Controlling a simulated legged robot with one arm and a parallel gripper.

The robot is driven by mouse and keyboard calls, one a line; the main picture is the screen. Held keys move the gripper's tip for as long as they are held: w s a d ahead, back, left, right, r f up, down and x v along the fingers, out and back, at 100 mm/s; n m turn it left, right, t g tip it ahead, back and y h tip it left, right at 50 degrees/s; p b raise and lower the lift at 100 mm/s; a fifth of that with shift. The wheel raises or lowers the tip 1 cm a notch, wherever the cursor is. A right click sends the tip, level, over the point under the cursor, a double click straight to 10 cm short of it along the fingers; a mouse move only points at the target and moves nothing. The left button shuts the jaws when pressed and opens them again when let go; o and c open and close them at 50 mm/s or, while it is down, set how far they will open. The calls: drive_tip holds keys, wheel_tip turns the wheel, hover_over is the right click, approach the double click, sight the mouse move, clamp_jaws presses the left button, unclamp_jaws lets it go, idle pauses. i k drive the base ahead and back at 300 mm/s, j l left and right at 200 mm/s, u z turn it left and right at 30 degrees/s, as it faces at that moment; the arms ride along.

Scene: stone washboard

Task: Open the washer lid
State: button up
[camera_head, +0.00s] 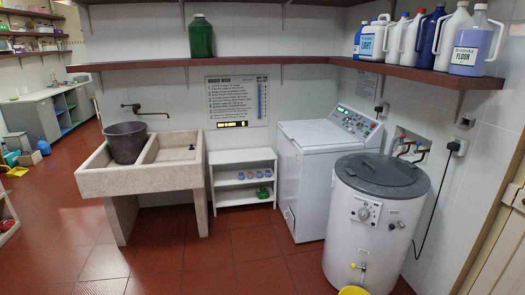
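A white top-loading washer (308,180) stands against the back wall, right of centre. Its flat lid (315,135) on top looks closed, and a control panel (355,122) rises behind it on the right. A round white tub machine (368,225) with a dark grey lid (382,172) stands in front and to the right of it; this lid also looks closed. The tub hides part of the washer's right side. My gripper and arm are not in view.
A stone washboard sink (145,178) holding a dark bucket (126,142) stands left. A low white shelf (242,178) sits between sink and washer. A yellow bowl (353,290) lies before the tub. A bottle-laden wall shelf (420,74) overhangs. The red floor (200,262) is clear.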

sight(314, 133)
drive_tip(key=i, duration=1.8)
drive_tip(key=i+j+z, duration=0.1)
drive_tip(key=i, duration=1.65)
drive_tip(key=i+j+z, duration=0.1)
drive_tip(key=i+z, duration=0.15)
drive_tip(key=i, duration=0.15)
drive_tip(key=i+j+z, duration=0.2)
drive_tip(key=i, duration=0.15)
drive_tip(key=i+j+z, duration=0.25)
drive_tip(key=i+l, duration=0.1)
drive_tip(key=i, duration=0.05)
